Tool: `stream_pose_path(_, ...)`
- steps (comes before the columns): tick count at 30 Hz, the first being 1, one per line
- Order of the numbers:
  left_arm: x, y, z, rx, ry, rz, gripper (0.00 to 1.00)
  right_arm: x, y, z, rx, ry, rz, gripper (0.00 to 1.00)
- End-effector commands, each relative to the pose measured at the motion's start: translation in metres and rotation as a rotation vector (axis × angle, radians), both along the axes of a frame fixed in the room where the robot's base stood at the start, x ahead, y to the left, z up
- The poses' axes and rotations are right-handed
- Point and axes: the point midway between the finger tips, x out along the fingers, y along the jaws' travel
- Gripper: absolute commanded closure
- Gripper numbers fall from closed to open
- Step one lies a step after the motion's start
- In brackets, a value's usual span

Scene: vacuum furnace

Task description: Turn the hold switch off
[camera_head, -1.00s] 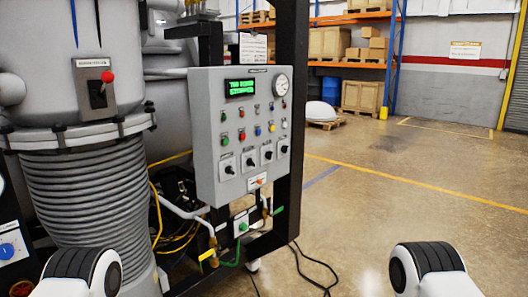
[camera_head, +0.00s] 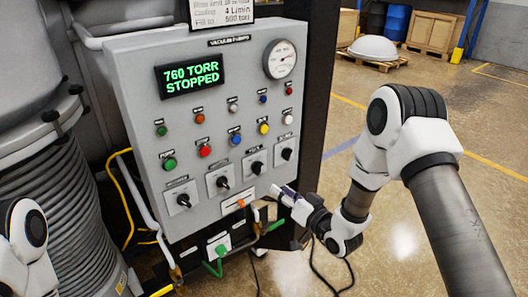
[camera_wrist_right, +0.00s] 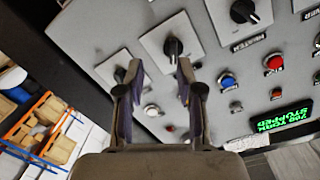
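The grey control panel (camera_head: 215,120) carries a row of several black rotary switches on white plates. From left to right in the head view they include a first switch (camera_head: 184,201), a second (camera_head: 222,182), a third (camera_head: 256,168) and the rightmost (camera_head: 287,154). Their labels are too small to read, so I cannot tell which is hold. My right gripper (camera_head: 279,192) is just below the right-hand switches. In the right wrist view the gripper (camera_wrist_right: 155,80) is open and empty, its tips near the third switch (camera_wrist_right: 173,47) and rightmost switch (camera_wrist_right: 120,75). My left gripper is out of view.
A green display (camera_head: 191,77) reads "760 TORR STOPPED", beside a round gauge (camera_head: 280,59). Several coloured buttons sit above the switches. An orange-handled control (camera_head: 240,203) and hoses are below. A ribbed cylinder (camera_head: 65,215) stands left.

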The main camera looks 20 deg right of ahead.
Motion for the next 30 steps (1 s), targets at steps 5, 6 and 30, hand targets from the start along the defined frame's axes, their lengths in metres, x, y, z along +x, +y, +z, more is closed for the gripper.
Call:
stream_pose_path(5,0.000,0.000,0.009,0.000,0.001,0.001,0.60,0.019,0.003,0.029,0.033,-0.073,0.017,0.64)
stream_pose_path(6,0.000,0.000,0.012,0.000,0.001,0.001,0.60,0.025,0.006,0.029,0.032,-0.072,0.018,0.64)
stream_pose_path(30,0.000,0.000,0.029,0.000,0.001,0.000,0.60,0.081,0.026,0.024,0.032,-0.066,0.012,1.00)
